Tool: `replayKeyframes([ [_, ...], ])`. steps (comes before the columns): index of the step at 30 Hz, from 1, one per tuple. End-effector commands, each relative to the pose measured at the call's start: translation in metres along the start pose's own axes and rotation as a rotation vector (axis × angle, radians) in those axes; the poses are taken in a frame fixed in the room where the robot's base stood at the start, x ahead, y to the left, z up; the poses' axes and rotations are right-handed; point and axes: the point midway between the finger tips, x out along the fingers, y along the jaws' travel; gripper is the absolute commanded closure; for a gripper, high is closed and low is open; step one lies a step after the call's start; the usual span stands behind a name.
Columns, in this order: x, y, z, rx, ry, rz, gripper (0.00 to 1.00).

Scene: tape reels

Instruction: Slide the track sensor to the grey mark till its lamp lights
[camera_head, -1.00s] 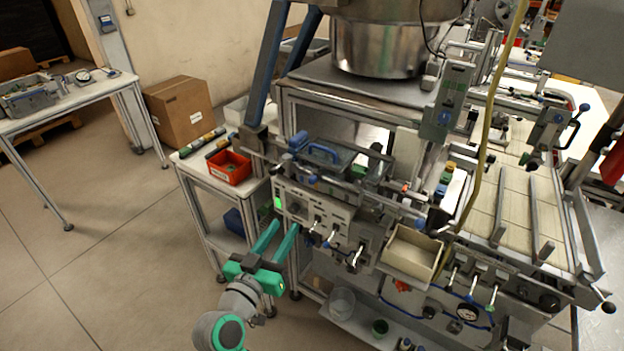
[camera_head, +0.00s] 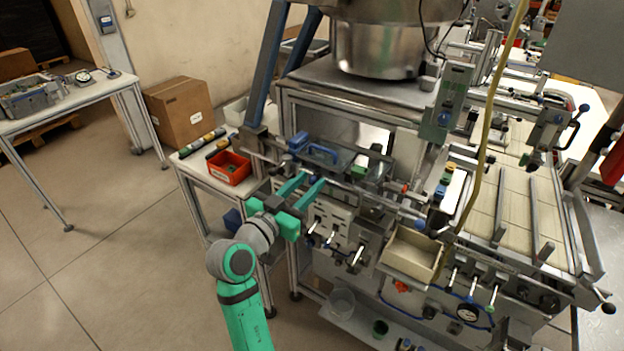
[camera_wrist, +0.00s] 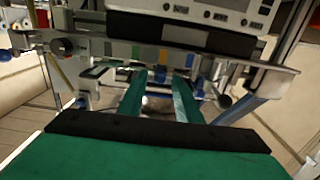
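My gripper (camera_head: 312,180) is open, its two green fingers reaching to the front rail (camera_head: 375,202) of the machine. In the wrist view my gripper (camera_wrist: 160,76) has its fingers apart, with a small blue knob (camera_wrist: 160,73) showing between the tips. I cannot tell whether they touch it, or whether it belongs to the track sensor. The rail in the wrist view (camera_wrist: 98,47) carries coloured patches: green (camera_wrist: 136,52), yellowish (camera_wrist: 163,58) and blue (camera_wrist: 184,61). I cannot pick out the grey mark for certain, and no lit sensor lamp is discernible.
A control panel (camera_head: 335,213) with several levers sits below the rail. A red bin (camera_head: 229,168) stands on the side table at left, and a cream tray (camera_head: 411,252) hangs at right. A yellow hose (camera_head: 489,100) crosses the right side. Open floor lies at left.

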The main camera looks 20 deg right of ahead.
Motion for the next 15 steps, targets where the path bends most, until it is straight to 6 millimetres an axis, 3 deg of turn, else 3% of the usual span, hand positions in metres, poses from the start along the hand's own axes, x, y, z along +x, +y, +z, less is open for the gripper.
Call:
replayKeyframes([
  [6, 0.021, 0.000, 0.000, -0.001, 0.000, 0.000, 0.69],
  [15, 0.025, 0.000, 0.000, -0.001, 0.000, -0.001, 0.69],
])
